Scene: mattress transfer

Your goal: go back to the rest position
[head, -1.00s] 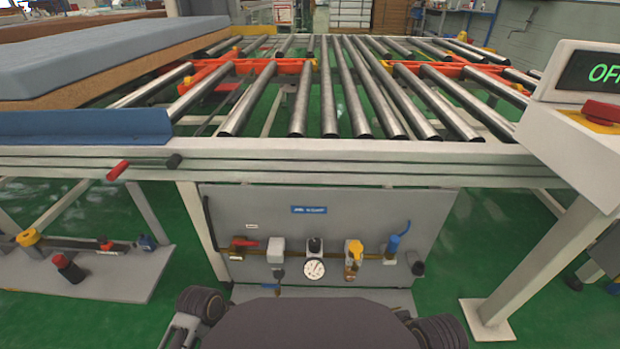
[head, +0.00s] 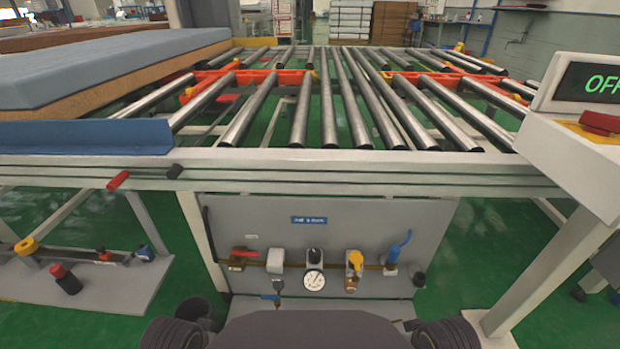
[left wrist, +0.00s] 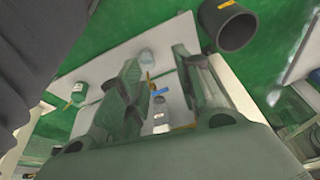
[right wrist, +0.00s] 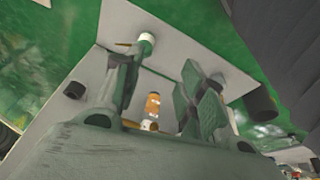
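My left gripper (left wrist: 157,78) shows in the left wrist view with its two fingers apart and nothing between them. My right gripper (right wrist: 162,78) shows in the right wrist view, also with fingers apart and empty. Both point toward the grey valve panel and green floor. In the head view only dark parts of my arms show at the bottom edge, and the fingers are out of sight. The grey-blue mattress (head: 110,62) lies on a brown layer at the left, apart from my grippers.
The roller conveyor (head: 330,162) spans the front. Below it is a grey panel (head: 330,235) with valves and a gauge. A control box (head: 560,140) reading OFF, with a red button (head: 602,122), stands at the right. A grey shelf (head: 110,280) is low at the left.

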